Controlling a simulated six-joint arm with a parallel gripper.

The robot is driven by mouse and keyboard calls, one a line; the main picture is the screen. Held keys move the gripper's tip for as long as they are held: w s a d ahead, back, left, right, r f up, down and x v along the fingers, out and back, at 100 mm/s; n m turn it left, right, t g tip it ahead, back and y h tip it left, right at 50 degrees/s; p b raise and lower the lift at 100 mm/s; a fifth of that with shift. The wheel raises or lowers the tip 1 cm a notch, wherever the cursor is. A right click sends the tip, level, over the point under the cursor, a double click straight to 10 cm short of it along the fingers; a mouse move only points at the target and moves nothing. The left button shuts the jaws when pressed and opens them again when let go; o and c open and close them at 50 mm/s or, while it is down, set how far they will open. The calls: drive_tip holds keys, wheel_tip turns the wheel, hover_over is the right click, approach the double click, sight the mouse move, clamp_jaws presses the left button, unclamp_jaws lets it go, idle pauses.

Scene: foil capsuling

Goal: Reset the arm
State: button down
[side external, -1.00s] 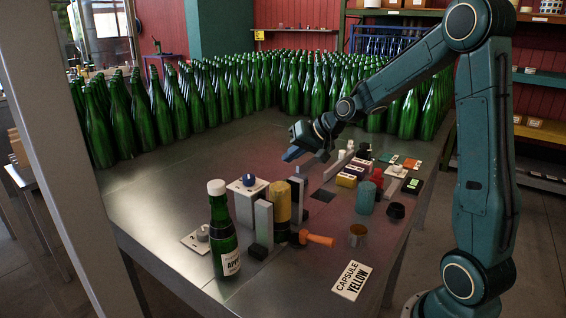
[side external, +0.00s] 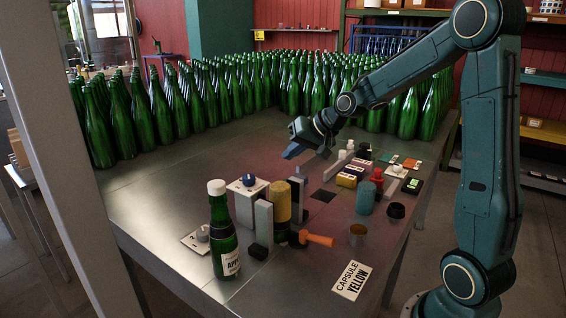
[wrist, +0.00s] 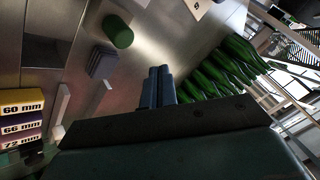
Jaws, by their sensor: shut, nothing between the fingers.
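My gripper (side external: 292,153) is shut and empty, held in the air above the metal table (side external: 160,190), behind the tools. In the wrist view its blue fingers (wrist: 158,85) lie side by side with nothing between them. My arm reaches in from the right in the side view, bent at the elbow.
A white-capped bottle (side external: 224,235), a yellow cylinder (side external: 282,204), an orange-handled tool (side external: 318,240) and a "CAPSULE YELLOW" card (side external: 351,280) stand or lie at the front. Many green bottles (side external: 160,115) crowd the back. Size boxes (wrist: 22,115) show in the wrist view. The table's left is bare.

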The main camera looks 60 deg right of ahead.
drive_tip(key=s+a+r, duration=0.1)
drive_tip(key=s+a+r+n, duration=0.1)
drive_tip(key=a, duration=0.1)
drive_tip(key=s+a+r+n, duration=0.1)
drive_tip(key=s+a, duration=0.1)
drive_tip(key=shift+s+a+g, duration=0.1)
drive_tip(key=shift+a+g, duration=0.15)
drive_tip(key=shift+g, duration=0.15)
drive_tip(key=s+a+n+g, duration=0.1)
drive_tip(key=s+a, duration=0.3)
drive_tip(key=s, duration=0.7)
drive_tip(key=s+a+r+n+g+h, duration=0.1)
drive_tip(key=s+a+n, duration=0.3)
drive_tip(key=s, duration=0.7)
drive_tip(key=shift+s+a+r+n+g, duration=0.3)
drive_tip(key=shift+s+a, duration=0.1)
drive_tip(key=shift+a, duration=0.25)
drive_tip(key=shift+w, duration=0.15)
